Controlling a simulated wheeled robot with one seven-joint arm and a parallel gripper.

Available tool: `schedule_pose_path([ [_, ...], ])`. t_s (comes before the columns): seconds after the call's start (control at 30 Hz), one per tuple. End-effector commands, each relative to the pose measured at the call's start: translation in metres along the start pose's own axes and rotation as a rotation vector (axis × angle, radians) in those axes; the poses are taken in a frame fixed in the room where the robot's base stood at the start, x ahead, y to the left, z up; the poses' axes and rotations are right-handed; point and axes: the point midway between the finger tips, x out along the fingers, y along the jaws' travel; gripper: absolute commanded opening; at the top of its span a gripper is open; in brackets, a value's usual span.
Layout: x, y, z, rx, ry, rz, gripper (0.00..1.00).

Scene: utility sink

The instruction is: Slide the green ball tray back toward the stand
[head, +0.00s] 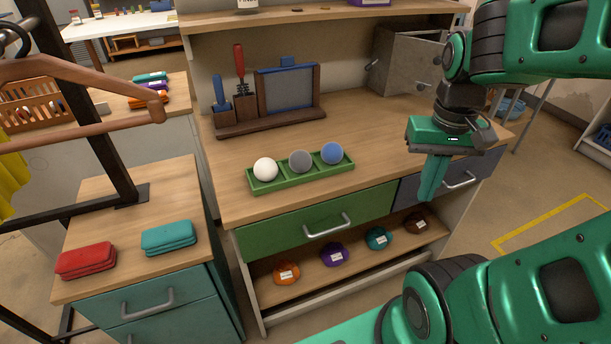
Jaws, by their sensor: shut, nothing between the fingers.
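The green ball tray (301,182) lies near the front edge of the wooden worktop. It holds a white ball (265,169), a grey ball (300,161) and a blue ball (331,153), side by side in its compartments. The wooden stand (268,125) is behind it, toward the back of the worktop, with bare wood between them. The stand holds a blue-handled tool, a red-handled tool and a framed panel. My gripper (428,196) is shut and empty, pointing down at the right, apart from the tray and near the worktop's front edge.
A grey metal box (407,61) stands at the back right of the worktop (375,125). A green drawer (318,222) and a shelf with several coloured discs are below. A side cabinet at left carries red (86,261) and teal (168,239) folded cloths. A hanger rack stands at far left.

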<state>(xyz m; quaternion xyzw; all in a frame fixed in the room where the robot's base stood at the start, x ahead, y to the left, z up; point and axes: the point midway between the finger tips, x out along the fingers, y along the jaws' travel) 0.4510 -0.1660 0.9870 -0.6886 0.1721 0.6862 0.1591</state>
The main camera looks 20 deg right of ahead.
Motion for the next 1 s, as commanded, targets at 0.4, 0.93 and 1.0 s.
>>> schedule_pose_path([
  [0.4, -0.015, -0.191, -0.075, -0.415, 0.003, -0.001, 0.00],
  [0.93, 0.038, -0.225, -0.074, -0.474, -0.007, -0.018, 0.00],
  [1.0, 0.051, -0.225, -0.074, -0.474, -0.006, -0.019, 0.00],
])
